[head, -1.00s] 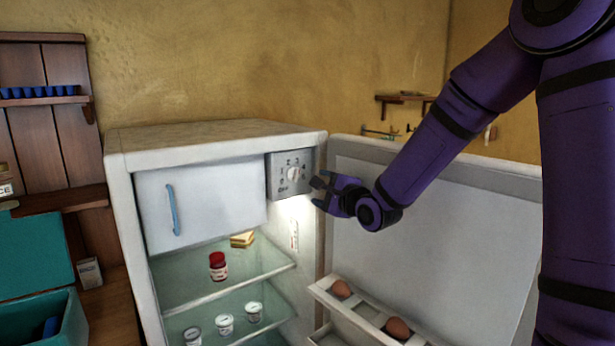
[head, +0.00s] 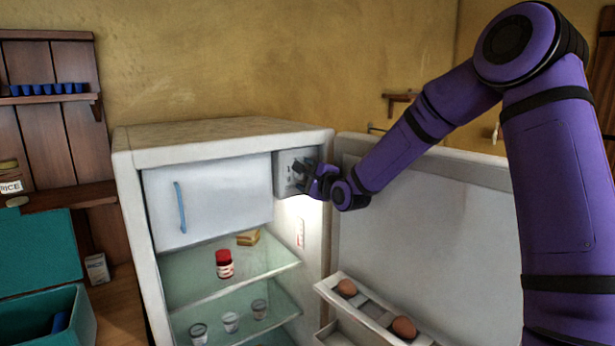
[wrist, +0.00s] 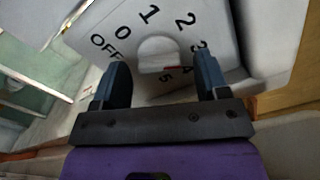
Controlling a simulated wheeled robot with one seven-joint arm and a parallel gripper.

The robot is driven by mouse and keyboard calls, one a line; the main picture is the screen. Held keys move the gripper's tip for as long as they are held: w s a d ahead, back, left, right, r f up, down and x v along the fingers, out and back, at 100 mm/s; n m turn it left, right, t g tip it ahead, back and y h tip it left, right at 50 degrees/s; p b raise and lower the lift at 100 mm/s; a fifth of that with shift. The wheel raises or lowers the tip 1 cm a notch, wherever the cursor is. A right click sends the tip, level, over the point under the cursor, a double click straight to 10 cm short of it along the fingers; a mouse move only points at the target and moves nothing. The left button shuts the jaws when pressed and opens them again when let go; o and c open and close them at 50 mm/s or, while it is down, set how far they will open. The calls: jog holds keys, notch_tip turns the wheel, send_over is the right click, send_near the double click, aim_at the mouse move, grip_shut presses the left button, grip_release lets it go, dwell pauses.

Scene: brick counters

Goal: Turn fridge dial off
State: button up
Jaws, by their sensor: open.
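The fridge (head: 220,133) stands open, with a grey dial panel (head: 283,181) at its upper right inside, beside the freezer door.
The freezer door (head: 225,200) with a blue handle is shut. The open fridge door (head: 430,230) stands at the right, with eggs (head: 347,288) in its rack. A red-lidded jar (head: 224,265) and several small cups are on the glass shelves.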

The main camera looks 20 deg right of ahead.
jog(key=shift+c, duration=0.2)
jog(key=c, duration=0.9)
jog(key=shift+a+r+n, duration=0.1)
jog(key=shift+a+n, duration=0.05)
jog(key=shift+n, duration=6.55)
jog(key=shift+a+r+n, duration=0.1)
jog(key=shift+n, duration=6.6)
